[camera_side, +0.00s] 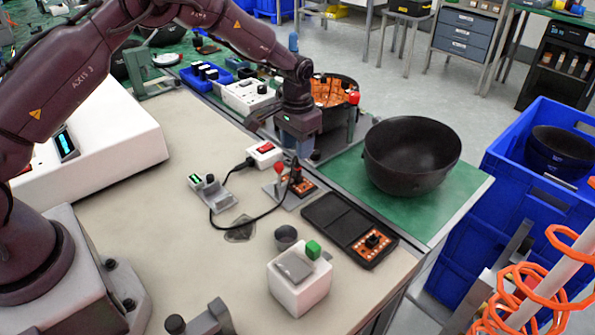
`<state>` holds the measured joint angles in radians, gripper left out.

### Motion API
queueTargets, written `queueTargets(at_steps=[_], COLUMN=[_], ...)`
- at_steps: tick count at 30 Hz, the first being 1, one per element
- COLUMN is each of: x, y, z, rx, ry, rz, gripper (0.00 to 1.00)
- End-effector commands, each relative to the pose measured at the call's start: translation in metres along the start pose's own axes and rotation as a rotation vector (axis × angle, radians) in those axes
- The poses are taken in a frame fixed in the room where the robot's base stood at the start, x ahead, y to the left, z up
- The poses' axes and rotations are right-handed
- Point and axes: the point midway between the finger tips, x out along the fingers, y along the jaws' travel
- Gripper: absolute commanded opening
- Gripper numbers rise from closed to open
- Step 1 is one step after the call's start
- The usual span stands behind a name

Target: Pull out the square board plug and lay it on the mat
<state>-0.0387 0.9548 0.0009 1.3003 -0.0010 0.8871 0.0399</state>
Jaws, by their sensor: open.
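My gripper (299,158) points down above the orange board (304,182) near the middle of the bench. It is open, with no object visible between its fingers. A small dark plug (296,178) stands on this board, just below my gripper and partly hidden by it. I cannot tell its exact shape or whether the fingers touch it. A black cable (266,214) loops from near this board across the bench to the white box with a red switch (265,154). A small dark grey flat patch (240,232), possibly the mat, lies under the cable loop.
A red-knobbed lever (279,170) stands close beside the board. A black tray (322,213) holding another orange board (376,247) lies to the right. A black bowl (410,155) rests on green.

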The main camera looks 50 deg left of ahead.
Motion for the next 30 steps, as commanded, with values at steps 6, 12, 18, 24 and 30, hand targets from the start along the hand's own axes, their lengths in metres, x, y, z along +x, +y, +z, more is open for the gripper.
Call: queueTargets(at_steps=[6,12,18,24,30], x=[0.034,0.056,0.065,0.066,0.066], y=[0.000,0.000,0.000,0.000,0.000], z=[0.000,0.000,0.000,0.000,0.000], rx=[0.000,0.000,0.000,0.000,0.000], ry=[-0.002,-0.001,0.001,0.001,0.001], rz=[0.000,0.000,0.000,0.000,0.000], gripper=[0.43,0.43,0.43,0.43,0.43])
